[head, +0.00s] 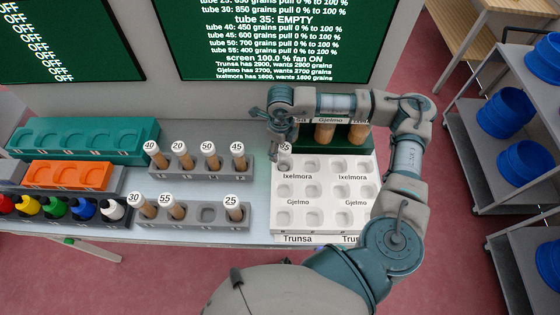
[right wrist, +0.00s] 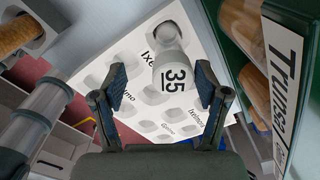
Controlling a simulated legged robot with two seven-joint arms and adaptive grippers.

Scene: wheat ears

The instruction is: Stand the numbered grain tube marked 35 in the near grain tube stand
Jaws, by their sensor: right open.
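The tube marked 35 (head: 285,148) is at the back left corner of the white tray (head: 325,223), its cap facing up. In the right wrist view the tube (right wrist: 172,72) looks pale and empty, and its cap is between the fingers. My right gripper (head: 284,134) is open above it and not closed on it. The near grain tube stand (head: 190,226) holds tubes 30 (head: 138,202), 55 (head: 172,206) and 25 (head: 234,208). One hole (head: 207,213), between 55 and 25, is empty. My left gripper is out of view.
The far stand (head: 200,172) holds tubes 40, 20, 50 and 45. A green rack (head: 340,147) with grain tubes stands behind the tray. Coloured bottles (head: 55,208), an orange block (head: 67,175) and a teal block (head: 80,140) are at left. Screens stand behind.

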